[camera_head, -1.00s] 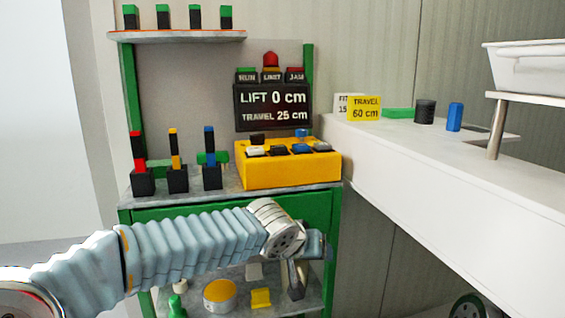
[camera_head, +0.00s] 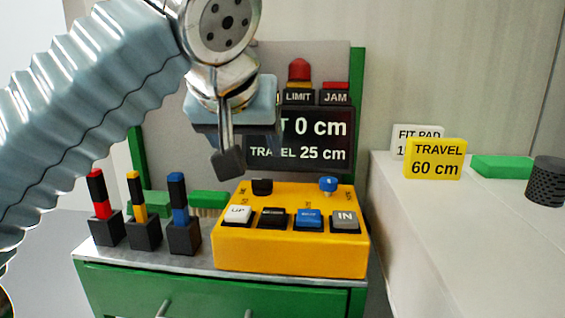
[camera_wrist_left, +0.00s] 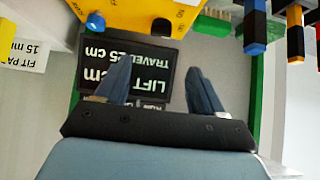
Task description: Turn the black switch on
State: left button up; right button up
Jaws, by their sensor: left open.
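A yellow control box (camera_head: 290,257) stands on the green cabinet's grey top. A small black switch (camera_head: 262,187) is at its back left, and a blue one (camera_head: 328,184) at its back right. The front row has white, black (camera_head: 272,217), blue and grey buttons. My left gripper (camera_head: 228,162) points down above and behind the box's left end, apart from the black switch. The left wrist view shows its two fingers (camera_wrist_left: 159,66) spread with nothing between them; the black switch (camera_wrist_left: 161,27) lies beyond the tips. My right gripper is out of view.
A display (camera_head: 322,140) with a red lamp (camera_head: 299,70) above it stands behind the box, partly covered by my gripper. Holders with red, yellow and blue sticks (camera_head: 180,202) stand left. A white bench (camera_head: 440,230) with a yellow travel sign (camera_head: 434,159) is right.

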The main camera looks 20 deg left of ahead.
aim_at(262, 179)
pick_arm(q)
jog(key=b+x, duration=0.2)
jog(key=x, duration=1.1)
jog(key=shift+f, duration=0.1)
jog(key=c, duration=1.1)
jog(key=shift+o, duration=0.2)
